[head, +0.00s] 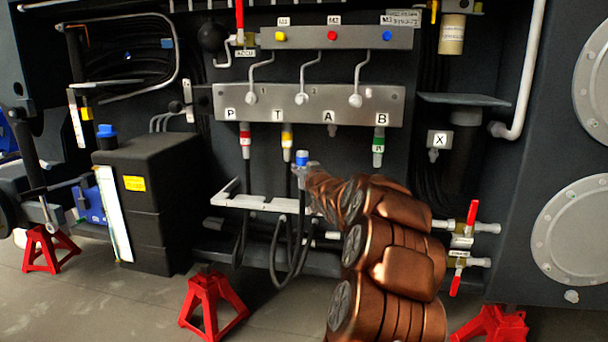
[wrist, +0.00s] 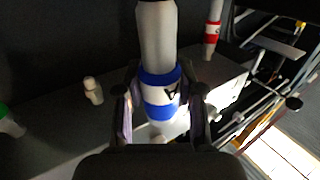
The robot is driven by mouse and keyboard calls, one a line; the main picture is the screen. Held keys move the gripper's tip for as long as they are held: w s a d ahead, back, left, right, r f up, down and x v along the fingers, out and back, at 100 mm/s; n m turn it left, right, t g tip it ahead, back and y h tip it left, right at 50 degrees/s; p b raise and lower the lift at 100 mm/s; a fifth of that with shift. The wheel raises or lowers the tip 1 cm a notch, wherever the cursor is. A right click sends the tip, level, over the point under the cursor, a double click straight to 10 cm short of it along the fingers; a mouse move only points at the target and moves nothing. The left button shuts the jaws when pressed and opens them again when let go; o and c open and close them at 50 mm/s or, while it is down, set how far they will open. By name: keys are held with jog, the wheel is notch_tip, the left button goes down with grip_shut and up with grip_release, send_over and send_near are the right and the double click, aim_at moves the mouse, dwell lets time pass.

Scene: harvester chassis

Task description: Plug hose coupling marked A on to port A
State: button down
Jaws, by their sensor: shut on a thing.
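The hose coupling marked A (wrist: 161,92) is pale with a blue band bearing a black A. My gripper (wrist: 160,108) is shut on it, with one finger on each side of the band. In the head view, the blue end of the coupling (head: 302,157) shows at my gripper (head: 304,174). It is apart from the plate, below and left of port A (head: 331,130) in the picture. Port A is a short bare stub under the label A. In the wrist view, a pale stub (wrist: 93,91) left of the coupling is perhaps port A.
The metal port plate (head: 300,105) carries red (head: 245,139), yellow (head: 287,139) and green (head: 378,147) banded couplings at P, T and B. A white rail (head: 265,204) and dark looped hoses (head: 275,250) are below. Red-handled valves (head: 472,214) stand to the right.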

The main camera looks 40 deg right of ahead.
jog(key=shift+s+a+r, duration=0.2)
jog(key=shift+s+a, duration=0.05)
jog(key=shift+a, duration=0.1)
jog(key=shift+s+d+r+p, duration=0.15)
jog(key=shift+s+d+p, duration=0.15)
jog(key=shift+p, duration=0.15)
jog(key=s+d+p, duration=0.3)
jog(key=s+p, duration=0.2)
jog(key=shift+d, duration=0.25)
jog(key=shift+s+f, duration=0.1)
jog(key=shift+f, duration=0.1)
notch_tip(320, 180, down, 2)
jog(key=shift+f+b, duration=0.15)
jog(key=shift+b, duration=0.2)
